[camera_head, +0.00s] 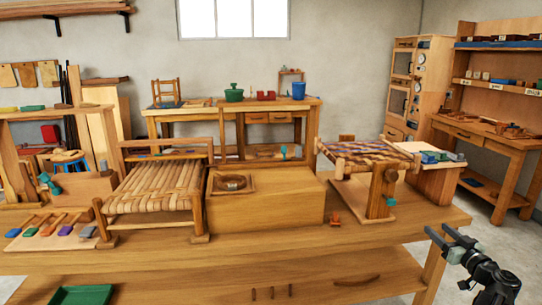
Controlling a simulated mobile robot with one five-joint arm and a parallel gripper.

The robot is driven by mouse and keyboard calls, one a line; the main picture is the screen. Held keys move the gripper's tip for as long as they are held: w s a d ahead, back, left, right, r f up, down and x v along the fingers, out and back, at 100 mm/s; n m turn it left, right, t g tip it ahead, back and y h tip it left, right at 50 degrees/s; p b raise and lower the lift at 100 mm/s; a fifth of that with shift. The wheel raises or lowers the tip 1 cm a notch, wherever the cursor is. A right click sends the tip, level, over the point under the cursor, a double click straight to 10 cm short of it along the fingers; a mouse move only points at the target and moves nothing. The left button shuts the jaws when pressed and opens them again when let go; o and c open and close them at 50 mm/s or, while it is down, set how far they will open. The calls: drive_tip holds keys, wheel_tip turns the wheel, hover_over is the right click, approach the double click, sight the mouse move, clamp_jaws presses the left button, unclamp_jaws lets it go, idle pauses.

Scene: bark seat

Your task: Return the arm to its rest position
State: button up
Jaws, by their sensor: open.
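My gripper (440,240) is in the lower right of the head view, at the end of my dark arm. Its jaws are open and I see nothing between them. It is beside the right end of the wooden workbench (300,258), apart from the things on the bench. A woven bark seat (160,187) on a wooden frame stands on the bench at the left. Another woven seat (360,153) with a darker pattern is on a stand at the right. The rest of my arm is cut off by the frame's edge.
A wooden box (265,205) sits mid-bench, and a small red piece (334,219) lies near its right side. Coloured-handled tools (48,229) lie at the left. A back table (275,117) and a right-hand desk (505,150) stand behind. Grey floor (515,245) shows at the right.

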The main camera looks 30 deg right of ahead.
drive_tip(key=w+a+n+y, duration=0.4)
drive_tip(key=w+a+y, duration=0.2)
drive_tip(key=w+a, duration=1.15)
drive_tip(key=w+a+f+n+g+y, duration=0.1)
drive_tip(key=w+a+f+n+y, duration=0.15)
drive_tip(key=w+a, duration=0.65)
drive_tip(key=w+a+f+n+g+y, duration=0.25)
drive_tip(key=w+a, duration=0.25)
drive_tip(key=a, duration=0.8)
drive_tip(key=a+f+n+g+y, duration=0.2)
drive_tip(key=a+f+g, duration=0.15)
drive_tip(key=a, duration=0.95)
drive_tip(key=a+f+n+g+y, duration=0.15)
drive_tip(key=a+f, duration=0.25)
drive_tip(key=a, duration=0.8)
drive_tip(key=s+a+f+g+h, duration=0.4)
drive_tip(key=s+a+f+g, duration=0.3)
drive_tip(key=s+a+f, duration=0.3)
drive_tip(key=s+d+f+m+g+h, duration=0.1)
drive_tip(key=s+d+m+g+h, duration=0.1)
drive_tip(key=s+d+m+h, duration=0.45)
wheel_tip(320, 180, up, 21)
drive_tip(key=w+d+m+y+p, duration=0.1)
drive_tip(key=m+p, duration=0.1)
drive_tip(key=p, duration=1.9)
drive_tip(key=shift+w+y, duration=0.2)
drive_tip(key=shift+y, duration=0.1)
